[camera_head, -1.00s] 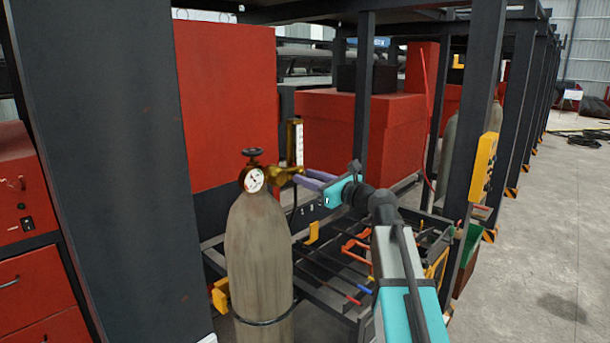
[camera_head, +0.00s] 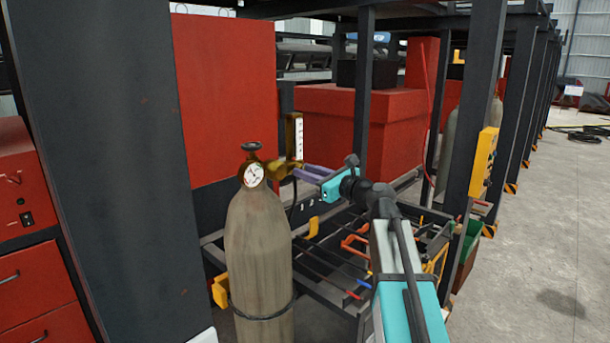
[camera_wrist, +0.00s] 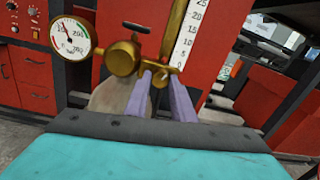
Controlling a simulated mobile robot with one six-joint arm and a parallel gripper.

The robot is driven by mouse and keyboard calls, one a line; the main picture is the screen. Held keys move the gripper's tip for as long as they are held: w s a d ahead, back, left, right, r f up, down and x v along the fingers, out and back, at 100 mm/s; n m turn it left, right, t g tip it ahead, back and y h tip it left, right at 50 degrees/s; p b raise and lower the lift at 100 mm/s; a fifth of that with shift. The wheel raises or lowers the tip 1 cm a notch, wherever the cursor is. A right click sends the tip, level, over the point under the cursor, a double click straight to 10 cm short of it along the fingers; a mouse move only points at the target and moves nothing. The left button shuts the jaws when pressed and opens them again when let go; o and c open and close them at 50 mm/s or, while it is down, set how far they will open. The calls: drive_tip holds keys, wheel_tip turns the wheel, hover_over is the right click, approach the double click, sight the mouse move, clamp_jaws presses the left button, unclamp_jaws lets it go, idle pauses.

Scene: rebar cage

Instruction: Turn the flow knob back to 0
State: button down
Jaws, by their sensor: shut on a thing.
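The grey-brown gas cylinder (camera_head: 258,255) stands upright in the head view, with a dark valve wheel (camera_head: 251,147) and a round pressure gauge (camera_head: 254,175) at its top. A brass regulator joins a white-scaled flow tube (camera_head: 298,138). In the wrist view the gauge (camera_wrist: 72,38), the brass body (camera_wrist: 122,58) and the tube's number scale (camera_wrist: 190,32) show. My gripper (camera_head: 301,171) reaches in from the right. Its purple fingers (camera_wrist: 163,78) are shut on the small brass flow knob (camera_wrist: 162,74) below the tube. The fingers mostly hide the knob, and its setting cannot be read.
A dark rack post (camera_head: 85,150) and red drawers (camera_head: 35,290) stand at left. A rack shelf with clamps and tools (camera_head: 345,250) lies below my arm. A yellow control box (camera_head: 484,160) hangs on a post at right. The floor at right is open.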

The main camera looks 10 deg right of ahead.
drive_tip(key=shift+f+n, duration=0.15)
drive_tip(key=shift+n, duration=0.15)
drive_tip(key=shift+d+n+g+y+b, duration=0.1)
drive_tip(key=shift+n+g+y+b, duration=0.25)
drive_tip(key=shift+n+b, duration=8.15)
drive_tip(key=shift+n+g+y+b, duration=0.15)
drive_tip(key=shift+n+y+b, duration=0.3)
drive_tip(key=shift+n+b, duration=8.05)
drive_tip(key=shift+m+b, duration=0.55)
drive_tip(key=shift+m, duration=0.05)
